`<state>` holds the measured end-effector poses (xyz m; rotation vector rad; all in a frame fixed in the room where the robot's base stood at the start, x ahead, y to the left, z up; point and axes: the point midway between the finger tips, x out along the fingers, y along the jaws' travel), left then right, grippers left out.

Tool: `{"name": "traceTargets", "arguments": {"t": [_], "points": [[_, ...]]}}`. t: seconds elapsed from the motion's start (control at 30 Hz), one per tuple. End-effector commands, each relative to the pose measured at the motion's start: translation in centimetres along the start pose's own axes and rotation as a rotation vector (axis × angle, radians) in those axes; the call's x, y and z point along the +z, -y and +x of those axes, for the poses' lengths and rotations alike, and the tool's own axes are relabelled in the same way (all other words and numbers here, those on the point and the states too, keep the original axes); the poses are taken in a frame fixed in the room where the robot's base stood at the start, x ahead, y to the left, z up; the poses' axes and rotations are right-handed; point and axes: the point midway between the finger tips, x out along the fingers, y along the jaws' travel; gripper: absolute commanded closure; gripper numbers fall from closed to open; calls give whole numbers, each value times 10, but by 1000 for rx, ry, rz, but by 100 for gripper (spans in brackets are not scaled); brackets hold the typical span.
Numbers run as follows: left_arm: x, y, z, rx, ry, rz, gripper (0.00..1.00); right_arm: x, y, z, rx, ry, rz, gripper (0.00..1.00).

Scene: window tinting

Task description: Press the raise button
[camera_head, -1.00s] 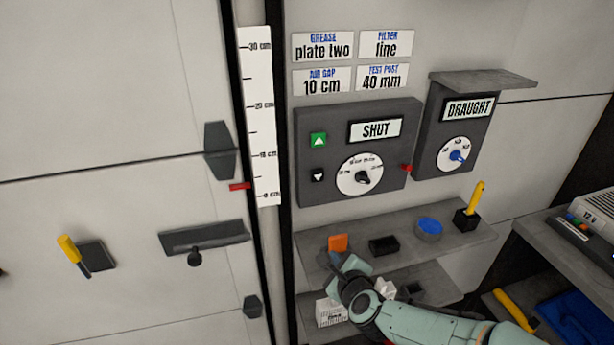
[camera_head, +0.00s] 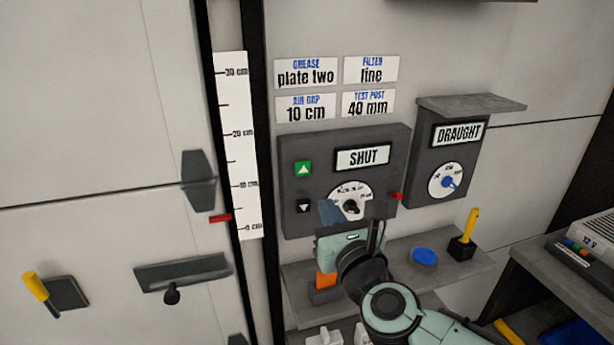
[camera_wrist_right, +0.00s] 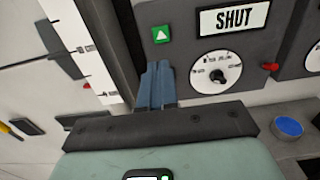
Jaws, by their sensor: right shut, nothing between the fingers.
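The raise button is a green square with a white up triangle (camera_head: 303,168) at the upper left of the dark control box (camera_head: 327,157). It also shows clear of the fingers in the right wrist view (camera_wrist_right: 161,34). My right gripper (camera_head: 329,210) is shut and empty, in front of the lower part of the box. Its blue-grey fingers lie below and right of the green button in the head view. In the wrist view the fingertips (camera_wrist_right: 158,66) are just below it. The gap in depth is hard to tell. My left gripper is not in view.
A black down button (camera_head: 304,206) sits below the green one. A dial (camera_head: 351,199), a "SHUT" display (camera_head: 363,157) and a red knob (camera_head: 396,196) are on the same box. A shelf (camera_head: 455,268) with a blue disc (camera_head: 424,257) is below. A draught box (camera_head: 447,162) stands right.

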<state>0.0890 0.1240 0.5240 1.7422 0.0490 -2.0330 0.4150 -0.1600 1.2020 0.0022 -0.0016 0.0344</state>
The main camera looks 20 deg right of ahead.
Motion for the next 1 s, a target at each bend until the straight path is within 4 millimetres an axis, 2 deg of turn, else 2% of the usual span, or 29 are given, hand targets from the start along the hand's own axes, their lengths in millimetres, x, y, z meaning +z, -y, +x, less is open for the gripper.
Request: {"name": "traceTargets", "arguments": {"t": [0.4, 0.6, 0.8, 1.0], "points": [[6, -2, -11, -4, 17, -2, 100, 0, 0, 86, -1, -3, -2, 100], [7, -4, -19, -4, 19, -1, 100, 0, 0, 117, -1, -2, -3, 100], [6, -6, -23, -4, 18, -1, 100, 0, 0, 129, -1, -1, -2, 100], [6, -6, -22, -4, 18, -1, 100, -1, 0, 131, 0, -1, -2, 100]]}}
